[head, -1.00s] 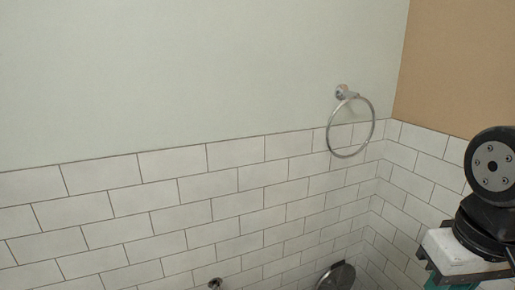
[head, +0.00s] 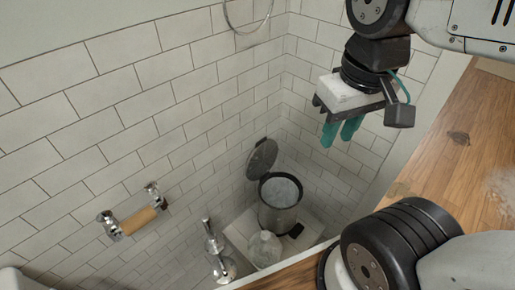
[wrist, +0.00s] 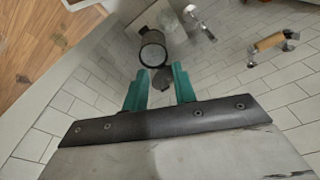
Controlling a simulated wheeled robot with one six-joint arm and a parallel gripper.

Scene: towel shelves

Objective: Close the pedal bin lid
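The pedal bin (head: 278,214) stands upright in the tiled corner, low in the head view. Its dark round lid (head: 262,158) is open, raised on the far side by the wall. The black pedal (head: 296,230) shows at its foot. In the wrist view the bin (wrist: 153,40) is at the upper middle, with the lid (wrist: 162,78) seen between my fingers. My gripper (head: 341,134) is above and right of the bin, teal fingers pointing down, apart from it. In the wrist view my gripper (wrist: 158,82) has its fingers spread, with nothing held.
The bin stands on a white ledge (head: 237,232) with a clear glass jar (head: 264,250) beside it. A chrome fitting (head: 218,262) and a paper holder (head: 134,214) with a wood-coloured roller are to the left. A wooden surface (head: 455,150) lies on the right.

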